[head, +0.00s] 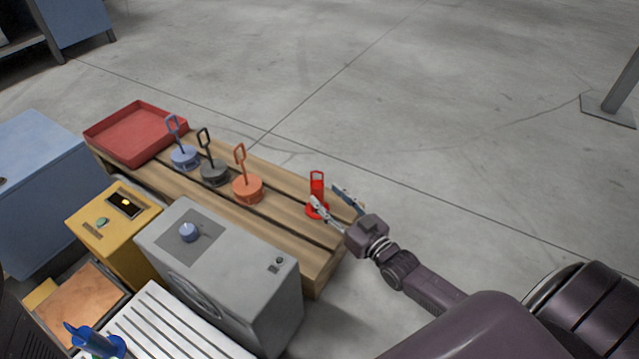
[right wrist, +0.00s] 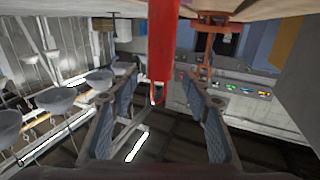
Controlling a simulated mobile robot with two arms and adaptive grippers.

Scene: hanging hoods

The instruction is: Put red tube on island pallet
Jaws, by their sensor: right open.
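The red tube (head: 317,187) stands upright on a round red base at the right end of the wooden pallet (head: 285,229). My right gripper (head: 333,199) is open, with its fingers pointing at the tube from the lower right. One finger overlaps the tube's base in the head view. In the right wrist view the red tube (right wrist: 163,45) shows between the two open fingers (right wrist: 160,110), beyond their tips. I cannot tell whether a finger touches it. My left gripper is not in view.
Orange (head: 247,187), grey (head: 214,173) and blue (head: 184,157) handled pieces stand along the pallet, with a red tray (head: 135,133) at its far left. A grey box (head: 225,270) and a yellow box (head: 112,225) stand close in front.

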